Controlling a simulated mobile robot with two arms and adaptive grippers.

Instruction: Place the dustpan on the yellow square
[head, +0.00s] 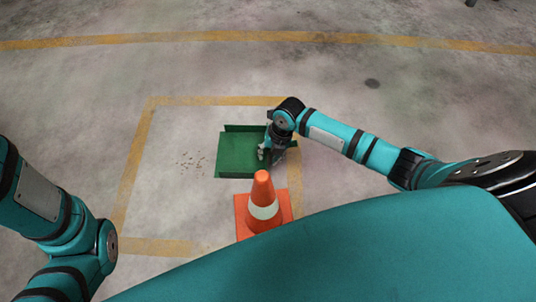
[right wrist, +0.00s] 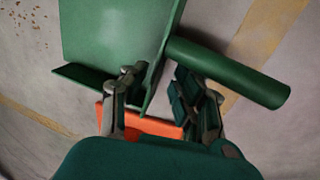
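The green dustpan (head: 236,152) lies on or close to the floor within the yellow square outline (head: 133,170), toward its right side; I cannot tell if it touches the floor. In the right wrist view the dustpan's pan (right wrist: 112,35) is at the top and its round handle (right wrist: 235,75) points right, over a yellow line (right wrist: 262,45). My right gripper (head: 268,155) is at the dustpan's right edge. Its fingers (right wrist: 158,85) are spread, with a green wall of the dustpan between them and gaps visible. My left arm shows at lower left, but its gripper is out of view.
An orange and white cone (head: 263,205) stands just in front of the dustpan, close to my right gripper; its orange base shows in the right wrist view (right wrist: 150,124). Small brown debris (head: 192,161) lies left of the dustpan. Floor behind and left is clear.

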